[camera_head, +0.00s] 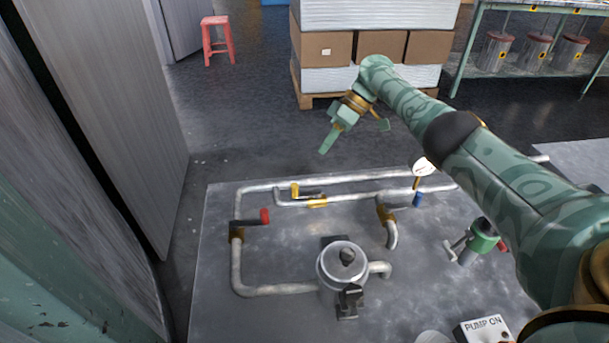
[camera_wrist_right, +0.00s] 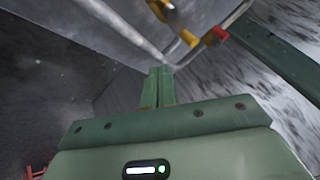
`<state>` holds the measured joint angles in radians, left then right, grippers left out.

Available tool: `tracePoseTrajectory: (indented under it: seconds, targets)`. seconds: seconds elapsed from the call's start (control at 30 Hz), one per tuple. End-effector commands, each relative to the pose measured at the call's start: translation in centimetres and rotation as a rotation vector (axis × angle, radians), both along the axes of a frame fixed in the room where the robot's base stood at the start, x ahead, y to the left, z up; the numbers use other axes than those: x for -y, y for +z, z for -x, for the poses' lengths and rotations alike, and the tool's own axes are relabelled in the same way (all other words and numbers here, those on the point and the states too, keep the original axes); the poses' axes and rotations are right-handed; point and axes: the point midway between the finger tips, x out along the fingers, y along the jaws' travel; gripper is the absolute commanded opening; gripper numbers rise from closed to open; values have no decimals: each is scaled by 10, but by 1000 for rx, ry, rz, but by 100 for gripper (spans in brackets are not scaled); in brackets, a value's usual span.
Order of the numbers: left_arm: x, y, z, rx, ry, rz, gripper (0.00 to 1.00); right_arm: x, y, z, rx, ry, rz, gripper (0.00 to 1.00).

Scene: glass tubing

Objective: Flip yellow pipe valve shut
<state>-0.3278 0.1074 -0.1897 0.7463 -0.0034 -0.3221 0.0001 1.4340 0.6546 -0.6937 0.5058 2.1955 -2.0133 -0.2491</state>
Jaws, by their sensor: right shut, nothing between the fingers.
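The yellow-handled valve shows its yellow grip (camera_head: 295,189) and brass body (camera_head: 317,201) on the inner pipe at the back of the grey slab. Its thin lever looks roughly in line with that pipe. My right gripper (camera_head: 325,148) is shut and empty, in the air behind and above the valve, apart from it. In the right wrist view its shut fingers (camera_wrist_right: 159,86) point toward the pipes. A yellow part shows at the top there, but I cannot tell surely which valve it belongs to. My left gripper is not in view.
A red-handled valve (camera_head: 265,215) stands at front left of the yellow one, a blue handle (camera_head: 417,199) and gauge (camera_head: 423,167) to the right. A round metal vessel (camera_head: 342,265) and a green-topped fitting (camera_head: 484,237) stand nearer. Stacked boxes (camera_head: 327,46) are behind.

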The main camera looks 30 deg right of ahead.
Motion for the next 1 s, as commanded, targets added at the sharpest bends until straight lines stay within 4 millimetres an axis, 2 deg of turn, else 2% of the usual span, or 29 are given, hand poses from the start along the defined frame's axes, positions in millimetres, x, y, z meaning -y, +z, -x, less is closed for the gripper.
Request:
tracePoseTrajectory:
  seconds: [0.1,0.33,0.4,0.6,1.0]
  targets:
    - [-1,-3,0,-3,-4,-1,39,-16,-24,-1,-4,4,1,0]
    - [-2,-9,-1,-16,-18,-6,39,-45,-64,-6,-5,2,0,0]
    - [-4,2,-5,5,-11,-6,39,-54,-53,2,3,4,3,0]
    - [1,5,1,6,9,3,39,-72,-55,12,1,0,1,0]
    - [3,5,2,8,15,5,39,-77,-58,15,-1,-1,0,0]
